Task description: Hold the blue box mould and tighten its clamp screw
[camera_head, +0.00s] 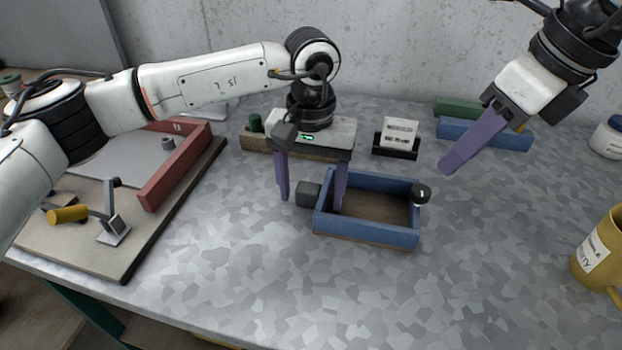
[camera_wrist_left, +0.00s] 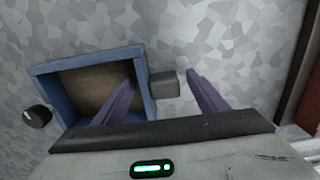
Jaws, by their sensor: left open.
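The blue box mould (camera_head: 375,232) is an open frame with a brown floor, on the grey table. A black round knob (camera_head: 421,193), seemingly the clamp screw, sits at its right end. A dark grey block (camera_head: 308,193) projects from its left end. My left gripper (camera_head: 312,195) is open over that left end. Its purple fingers straddle the block and left wall, one outside, one over the box's inside; contact is unclear. The left wrist view shows the box (camera_wrist_left: 50,90), knob (camera_wrist_left: 37,115) and block (camera_wrist_left: 164,84). My right gripper (camera_head: 447,168) hangs right of the box, apart from it; its finger gap is hidden.
A board with a red rail (camera_head: 175,172) lies at the left. Behind the box are a card in a black holder (camera_head: 396,150) and a blue bar (camera_head: 485,133). A yellow mug (camera_head: 598,255) stands at the right. The table in front is clear.

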